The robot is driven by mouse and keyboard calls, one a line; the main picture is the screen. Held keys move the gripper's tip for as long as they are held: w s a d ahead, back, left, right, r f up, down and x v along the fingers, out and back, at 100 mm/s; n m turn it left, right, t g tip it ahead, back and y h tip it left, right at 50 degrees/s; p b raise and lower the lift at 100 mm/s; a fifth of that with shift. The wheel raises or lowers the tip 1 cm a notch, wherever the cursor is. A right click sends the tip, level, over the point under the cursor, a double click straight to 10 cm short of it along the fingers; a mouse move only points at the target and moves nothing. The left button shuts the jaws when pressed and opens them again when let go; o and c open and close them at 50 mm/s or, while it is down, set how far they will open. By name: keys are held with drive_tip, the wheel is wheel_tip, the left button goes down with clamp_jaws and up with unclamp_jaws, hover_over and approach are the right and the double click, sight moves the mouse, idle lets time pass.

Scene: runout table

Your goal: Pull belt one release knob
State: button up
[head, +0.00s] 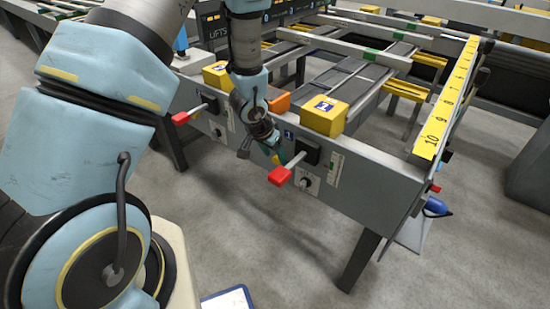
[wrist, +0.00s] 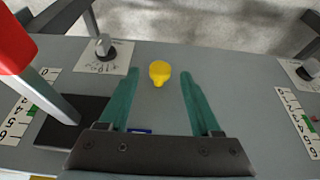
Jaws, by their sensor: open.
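A yellow release knob (wrist: 159,72) sticks out of the grey front panel (wrist: 230,75) in the wrist view. My gripper (wrist: 161,78) is open, with one green finger on each side of the knob and a visible gap to both. The knob lies between the fingertips, not gripped. A blue label, partly hidden by my gripper, shows behind the fingers. In the head view my gripper (head: 274,153) is at the panel, beside a blue "1" label (head: 289,133); I cannot make out the knob clearly there.
A red-handled lever (head: 281,175) stands out close to my gripper and also shows in the wrist view (wrist: 15,45). Another red lever (head: 181,118) is further left. A dial (wrist: 104,45) sits near the knob. A yellow "1" block (head: 325,117) stands on the frame above.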

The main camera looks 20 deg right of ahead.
drive_tip(key=shift+x, duration=0.8)
clamp_jaws()
